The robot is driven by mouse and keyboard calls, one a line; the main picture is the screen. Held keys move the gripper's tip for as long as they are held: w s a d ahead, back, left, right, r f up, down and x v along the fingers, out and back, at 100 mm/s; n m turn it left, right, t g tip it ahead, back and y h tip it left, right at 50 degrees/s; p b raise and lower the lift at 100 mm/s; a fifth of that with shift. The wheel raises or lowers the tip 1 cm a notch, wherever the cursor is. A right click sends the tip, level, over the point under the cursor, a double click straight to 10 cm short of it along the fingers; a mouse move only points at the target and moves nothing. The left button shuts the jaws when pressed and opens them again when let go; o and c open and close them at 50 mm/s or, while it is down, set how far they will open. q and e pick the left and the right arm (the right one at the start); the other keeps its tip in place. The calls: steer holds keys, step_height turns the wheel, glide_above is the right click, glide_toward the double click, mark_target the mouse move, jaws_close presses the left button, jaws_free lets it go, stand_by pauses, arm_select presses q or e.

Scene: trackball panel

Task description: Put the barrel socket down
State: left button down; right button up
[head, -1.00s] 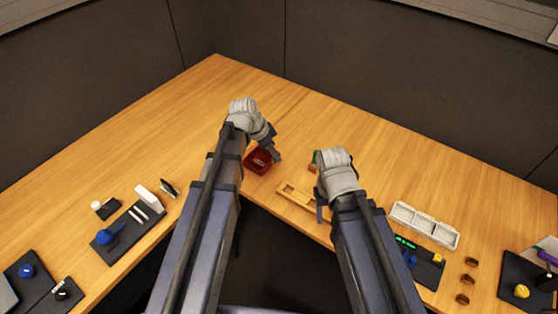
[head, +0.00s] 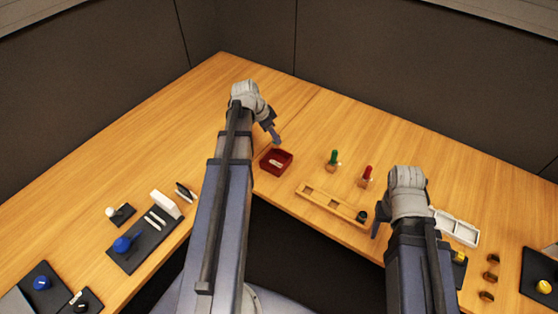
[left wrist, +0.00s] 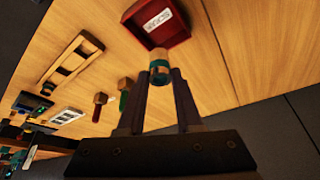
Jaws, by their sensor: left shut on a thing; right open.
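My left gripper (head: 276,138) is at the far edge of a small red tray (head: 276,152) with a white label inside. In the left wrist view, the left gripper (left wrist: 160,82) is shut on a short round piece, the barrel socket (left wrist: 160,67), with a teal band and a tan end. It is held at the tray's near rim (left wrist: 181,41) in that view; I cannot tell whether they touch. My right gripper (head: 378,228) is open, beside the right end of a wooden slotted rack (head: 325,203). A dark piece (head: 361,216) sits at that end.
Green-handled (head: 334,157) and red-handled (head: 367,173) tools stand in wooden blocks behind the rack. A white compartment tray (head: 458,228) lies at the right. A dark mat (head: 140,248) with a blue item lies at the left. The desk's back is clear.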

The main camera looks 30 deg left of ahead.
arm_select(q)
steer(key=shift+f+b, duration=4.8)
steer(key=shift+f, duration=0.25)
arm_select(e)
steer(key=shift+f, duration=5)
arm_select(q)
steer(key=shift+r, duration=0.15)
arm_select(e)
steer(key=shift+r, duration=0.15)
arm_select(q)
steer(key=c, duration=0.6)
jaws_free()
steer(key=shift+s+r+p, duration=0.15)
steer(key=shift+r+p, duration=0.3)
steer(key=shift+p, duration=0.1)
arm_select(e)
steer(key=shift+r, duration=0.4)
arm_select(q)
steer(key=p+v, duration=1)
steer(key=v, duration=0.1)
steer(key=shift+s+a, duration=0.1)
arm_select(e)
step_height(320, 180, up, 10)
steer(key=shift+r, duration=0.15)
